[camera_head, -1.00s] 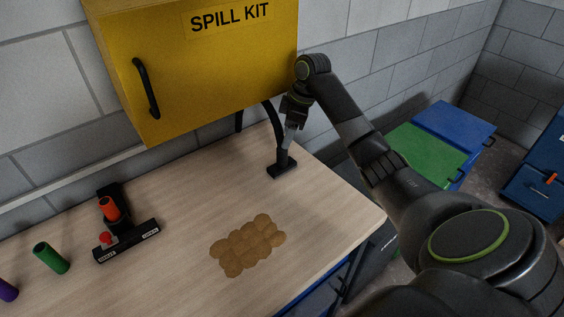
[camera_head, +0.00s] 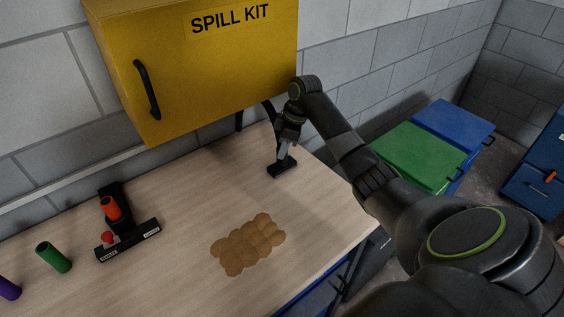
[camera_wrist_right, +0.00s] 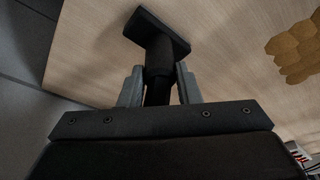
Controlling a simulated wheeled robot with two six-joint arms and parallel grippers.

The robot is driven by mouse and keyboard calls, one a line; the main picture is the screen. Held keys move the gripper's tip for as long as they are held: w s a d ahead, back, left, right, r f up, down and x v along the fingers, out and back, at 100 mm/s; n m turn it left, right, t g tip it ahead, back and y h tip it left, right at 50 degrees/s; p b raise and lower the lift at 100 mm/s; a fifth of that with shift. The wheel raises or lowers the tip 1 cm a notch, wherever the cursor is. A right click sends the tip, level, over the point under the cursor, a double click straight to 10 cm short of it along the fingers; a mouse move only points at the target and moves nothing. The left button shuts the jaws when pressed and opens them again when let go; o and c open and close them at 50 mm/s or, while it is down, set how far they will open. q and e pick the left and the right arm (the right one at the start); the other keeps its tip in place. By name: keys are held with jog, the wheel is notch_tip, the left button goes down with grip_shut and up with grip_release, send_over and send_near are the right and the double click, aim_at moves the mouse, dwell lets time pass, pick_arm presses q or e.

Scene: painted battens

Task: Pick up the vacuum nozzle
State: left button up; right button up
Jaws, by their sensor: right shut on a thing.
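The black vacuum nozzle (camera_head: 282,168) stands on the wooden table below the yellow cabinet, its flat foot on the tabletop. My right gripper (camera_head: 284,149) has come down over its upright neck. In the right wrist view the two grey fingers of the right gripper (camera_wrist_right: 159,85) are shut on the neck, one on each side, and the nozzle's flat foot (camera_wrist_right: 157,32) shows beyond them against the table. The black hose behind the gripper is partly hidden. My left gripper is not in view.
A yellow spill kit cabinet (camera_head: 210,65) hangs close above the table's back. A brown spill (camera_head: 248,244) lies mid-table. A black holder (camera_head: 128,239) with an orange-red tube, a green tube (camera_head: 54,257) and a purple tube (camera_head: 8,289) are at left. Green (camera_head: 418,155) and blue (camera_head: 455,125) bins stand right.

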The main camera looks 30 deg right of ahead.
grip_shut()
jog(key=shift+r, duration=0.1)
jog(key=shift+r+b, duration=0.3)
jog(key=shift+r, duration=0.2)
notch_tip(320, 180, up, 2)
jog(key=shift+w+r+b, duration=0.1)
jog(key=shift+r+b, duration=0.15)
jog(key=shift+b, duration=0.3)
jog(key=s+d+b, duration=0.1)
jog(key=s+b, duration=0.1)
jog(key=s, duration=1.6)
jog(key=shift+d, duration=0.2)
